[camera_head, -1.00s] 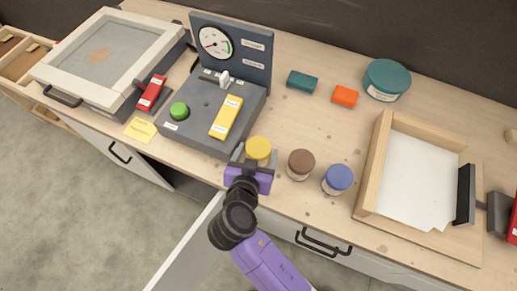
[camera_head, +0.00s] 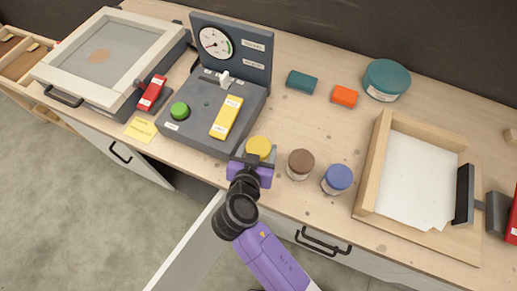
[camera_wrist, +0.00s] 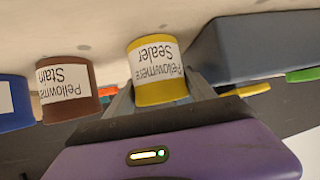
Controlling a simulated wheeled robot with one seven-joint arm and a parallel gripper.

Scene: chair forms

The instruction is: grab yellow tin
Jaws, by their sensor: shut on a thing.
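The yellow tin (camera_head: 259,146) stands on the wooden counter near its front edge, beside the grey control box. In the wrist view the yellow tin (camera_wrist: 158,92) shows a white label reading "Pellowmere Sealer", upside down. My gripper (camera_head: 256,160) reaches it from the front and is shut on it, with a finger at each side. In the wrist view the fingers of my gripper (camera_wrist: 155,98) meet the tin's lower sides. The tin's lower part is hidden by my gripper in the head view.
A brown tin (camera_head: 301,164) and a blue tin (camera_head: 338,178) stand close to the right. The grey control box (camera_head: 202,140) with a gauge is to the left. A wooden tray (camera_head: 368,178) with white sheets lies further right. A teal tub (camera_head: 386,80) stands behind.

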